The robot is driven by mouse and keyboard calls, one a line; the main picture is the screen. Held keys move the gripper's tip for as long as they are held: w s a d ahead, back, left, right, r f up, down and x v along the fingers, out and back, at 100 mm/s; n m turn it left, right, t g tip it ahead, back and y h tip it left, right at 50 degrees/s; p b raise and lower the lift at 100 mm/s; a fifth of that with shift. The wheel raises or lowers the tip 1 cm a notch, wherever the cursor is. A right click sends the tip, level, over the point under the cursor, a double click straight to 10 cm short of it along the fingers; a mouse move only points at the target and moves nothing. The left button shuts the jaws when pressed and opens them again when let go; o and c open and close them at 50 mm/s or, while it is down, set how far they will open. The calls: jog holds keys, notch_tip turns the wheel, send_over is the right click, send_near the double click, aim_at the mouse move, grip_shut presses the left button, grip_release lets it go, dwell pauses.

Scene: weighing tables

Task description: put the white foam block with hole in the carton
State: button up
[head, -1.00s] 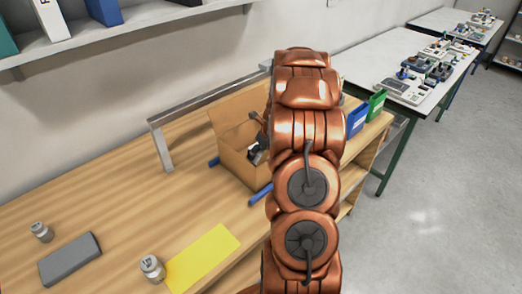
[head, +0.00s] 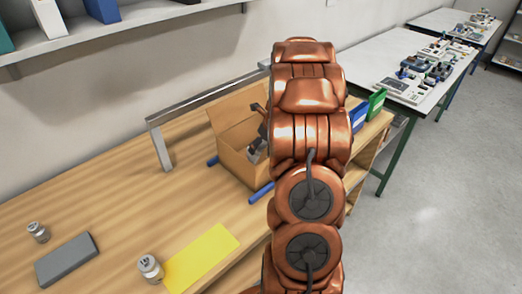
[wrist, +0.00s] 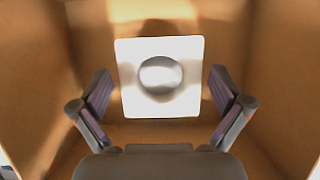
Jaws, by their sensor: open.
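The white foam block with hole (wrist: 131,91) is inside the carton in the wrist view, with its round hole facing my camera. My gripper (wrist: 160,80) is open, one finger on each side of the block, with a visible gap to it on both sides. The open carton (head: 236,166) stands on the wooden table in the head view, partly hidden by my arm. Its brown walls also surround the block in the wrist view (wrist: 35,70). In the head view my gripper shows only in part, at the carton's opening, and the block is hidden.
The wooden table (head: 110,212) also bears a yellow mat (head: 202,258), a grey slab (head: 66,260) and two small metal weights (head: 150,268) (head: 38,232). Blue rails flank the carton. Blue and green bins (head: 376,103) stand behind my arm. A metal frame (head: 160,146) stands behind the carton.

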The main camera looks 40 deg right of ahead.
jog(key=shift+b+v, duration=1)
jog(key=shift+v, duration=3.1)
jog(key=s+a+r+n+g+y, duration=0.15)
jog(key=s+a+n, duration=0.25)
jog(key=a+n, duration=0.7)
jog(key=s+a+r+n+g, duration=0.25)
jog(key=a+n, duration=0.45)
jog(key=a, duration=0.9)
jog(key=s+a+n+g, duration=0.1)
jog(key=s+a+n, duration=0.4)
jog(key=s+n, duration=0.4)
jog(key=s+a+n+g+h, duration=0.1)
jog(key=s+a+n, duration=0.4)
jog(key=s+n, duration=0.4)
jog(key=s, duration=0.2)
jog(key=shift+s+a, duration=0.15)
jog(key=shift+s, duration=0.15)
jog(key=shift+h, duration=0.25)
